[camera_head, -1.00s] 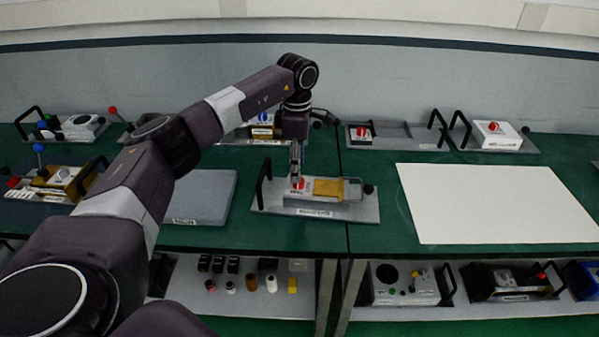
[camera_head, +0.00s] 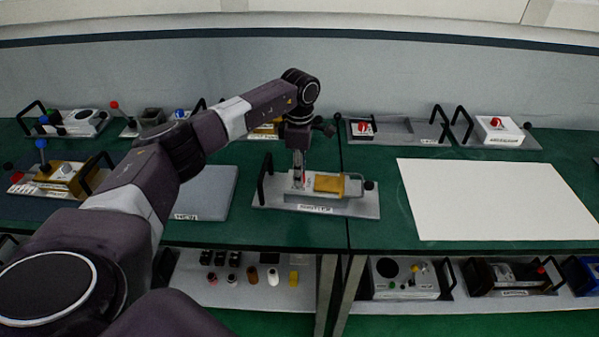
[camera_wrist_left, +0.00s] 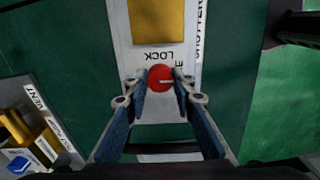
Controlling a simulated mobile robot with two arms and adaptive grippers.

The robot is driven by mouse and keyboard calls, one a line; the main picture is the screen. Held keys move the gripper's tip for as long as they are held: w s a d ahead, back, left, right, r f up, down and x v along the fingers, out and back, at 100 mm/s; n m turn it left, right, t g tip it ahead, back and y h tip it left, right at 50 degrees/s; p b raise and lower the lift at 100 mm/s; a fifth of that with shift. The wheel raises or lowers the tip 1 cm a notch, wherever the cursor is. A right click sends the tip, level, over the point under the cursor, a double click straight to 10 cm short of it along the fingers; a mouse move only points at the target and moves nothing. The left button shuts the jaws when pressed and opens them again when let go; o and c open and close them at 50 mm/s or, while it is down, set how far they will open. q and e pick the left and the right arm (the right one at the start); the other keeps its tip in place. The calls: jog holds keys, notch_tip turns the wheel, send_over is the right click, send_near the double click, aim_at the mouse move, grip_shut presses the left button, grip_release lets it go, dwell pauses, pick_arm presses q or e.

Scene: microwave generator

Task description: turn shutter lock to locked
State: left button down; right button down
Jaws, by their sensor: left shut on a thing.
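The shutter module (camera_head: 315,208) is a grey plate on the bench with a pale block, a brass-coloured slider (camera_head: 328,184) and a black handle at its left. My left gripper (camera_head: 298,181) points down over the left part of the block. In the wrist view its fingers (camera_wrist_left: 159,90) stand on both sides of the red knob and are shut on it. In the head view the gripper mostly hides the knob. My right gripper is not in view.
A grey plate (camera_head: 205,192) lies left of the module and a large white sheet (camera_head: 490,200) lies to the right. Other modules with knobs stand along the back, such as one with a red knob (camera_head: 497,124). A lower shelf holds small parts.

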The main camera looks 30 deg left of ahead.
pick_arm(q)
jog(key=shift+n, duration=0.3)
jog(key=shift+n+b, duration=0.3)
jog(key=shift+n, duration=0.7)
jog(key=n, duration=0.5)
jog(key=shift+b, duration=0.3)
jog(key=n, duration=0.5)
jog(key=shift+r+n, duration=0.1)
jog(key=shift+n, duration=2.6)
jog(key=c, duration=1.6)
grip_release()
